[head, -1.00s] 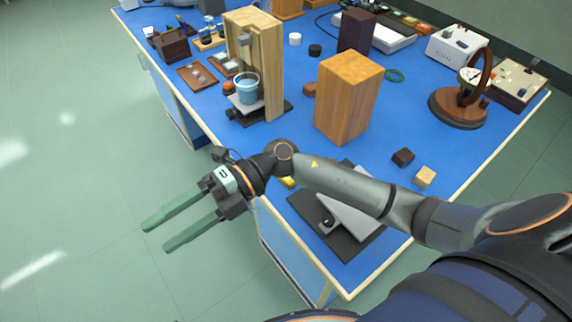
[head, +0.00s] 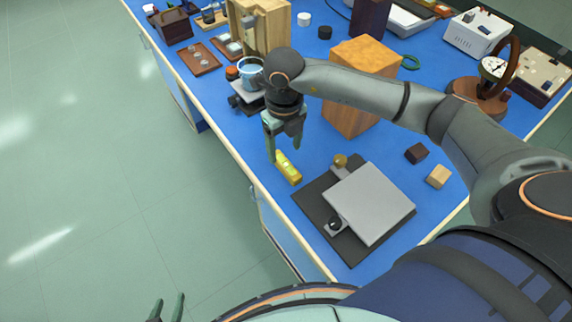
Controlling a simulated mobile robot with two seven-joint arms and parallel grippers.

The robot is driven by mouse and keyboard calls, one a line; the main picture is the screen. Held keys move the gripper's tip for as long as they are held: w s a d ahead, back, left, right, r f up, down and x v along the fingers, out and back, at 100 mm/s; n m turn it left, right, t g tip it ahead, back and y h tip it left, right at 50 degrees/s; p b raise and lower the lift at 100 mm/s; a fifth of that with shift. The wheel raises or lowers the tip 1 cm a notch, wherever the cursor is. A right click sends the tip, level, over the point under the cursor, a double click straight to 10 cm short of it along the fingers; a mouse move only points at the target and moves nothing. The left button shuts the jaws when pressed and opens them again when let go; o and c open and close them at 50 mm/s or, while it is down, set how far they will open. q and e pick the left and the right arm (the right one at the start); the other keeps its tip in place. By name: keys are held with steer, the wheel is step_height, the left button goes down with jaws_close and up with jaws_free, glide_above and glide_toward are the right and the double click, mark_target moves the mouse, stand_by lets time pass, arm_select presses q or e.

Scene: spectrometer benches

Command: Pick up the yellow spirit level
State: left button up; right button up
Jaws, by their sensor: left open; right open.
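The yellow spirit level (head: 289,170) lies on the blue bench top near its left edge, beside the dark base of a grey plate. My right gripper (head: 284,153) points down over its far end. Its green fingers are apart, one on the left and one on the right, with nothing seen held between them. The gripper partly hides the far end of the level, and I cannot tell whether the fingertips touch it. My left gripper (head: 169,298) shows only its fingertips at the bottom left edge, open and empty, over the floor.
A grey plate (head: 370,203) on a dark base stands right of the level. A tall wooden block (head: 352,108) is behind my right forearm. A blue bucket (head: 249,72) stands beyond the gripper. Two small blocks, dark (head: 416,153) and light (head: 438,176), lie to the right.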

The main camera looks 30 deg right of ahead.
mark_target(286, 164)
steer(key=shift+d+f+p, duration=0.15)
steer(key=shift+f+p, duration=0.25)
steer(key=shift+f, duration=2.65)
steer(key=shift+c, duration=0.3)
jaws_close()
